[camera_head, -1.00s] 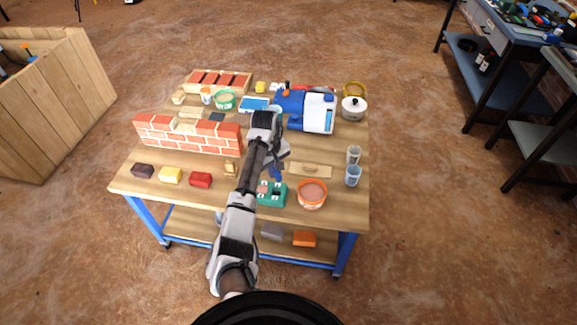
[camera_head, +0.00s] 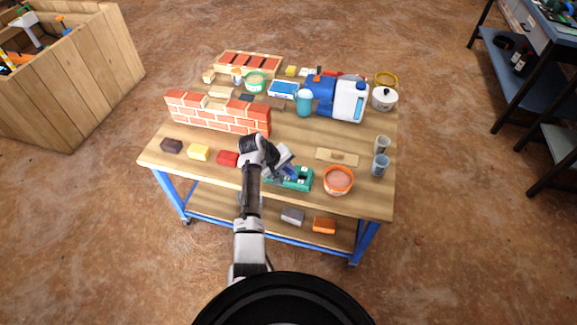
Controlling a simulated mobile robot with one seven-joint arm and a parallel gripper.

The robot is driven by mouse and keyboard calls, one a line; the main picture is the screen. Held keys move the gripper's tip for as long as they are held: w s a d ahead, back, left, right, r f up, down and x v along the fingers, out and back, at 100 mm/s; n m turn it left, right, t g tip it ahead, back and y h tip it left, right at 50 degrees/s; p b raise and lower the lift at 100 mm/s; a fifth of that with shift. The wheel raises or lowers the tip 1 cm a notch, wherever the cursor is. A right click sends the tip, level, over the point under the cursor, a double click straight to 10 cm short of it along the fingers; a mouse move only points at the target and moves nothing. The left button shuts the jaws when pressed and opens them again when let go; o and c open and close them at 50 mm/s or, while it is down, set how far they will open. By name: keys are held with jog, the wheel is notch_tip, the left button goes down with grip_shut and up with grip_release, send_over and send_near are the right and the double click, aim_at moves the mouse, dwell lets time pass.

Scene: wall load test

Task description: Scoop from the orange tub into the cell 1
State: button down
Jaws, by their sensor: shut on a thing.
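The orange tub (camera_head: 338,186), with pinkish contents, stands near the front right of the workbench. The green block with cells (camera_head: 302,184) lies just left of the tub. Its cell labels are too small to read, and my arm hides its left part. My gripper (camera_head: 284,161) is over the back left of the green block, left of the tub. It is shut on a small dark-blue tool (camera_head: 290,171) that points down toward the block. The tool's shape and any load on it are too small to tell.
A brick wall (camera_head: 218,116) stands behind and left of my gripper. Two cups (camera_head: 380,165) stand right of the tub. A wooden float (camera_head: 337,156) lies behind it.

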jog(key=shift+s+a+f+t+h+b, duration=0.25)
jog(key=shift+f+h+b, duration=0.4)
jog(key=shift+b, duration=0.85)
jog(key=shift+w+f+t+h+b, duration=0.1)
jog(key=shift+f+t+h+b, duration=0.4)
jog(key=shift+b, duration=1)
jog(key=shift+s+a+f+t+h+b, duration=0.1)
jog(key=shift+t+h+b, duration=0.1)
jog(key=shift+h+b, duration=0.35)
jog(key=shift+a+t+h+b, duration=0.1)
jog(key=shift+t+h+b, duration=0.05)
jog(key=shift+h+b, duration=0.65)
jog(key=shift+h, duration=0.1)
jog(key=shift+r, duration=0.2)
notch_tip(320, 180, up, 4)
jog(key=p, duration=0.3)
jog(key=shift+p, duration=0.3)
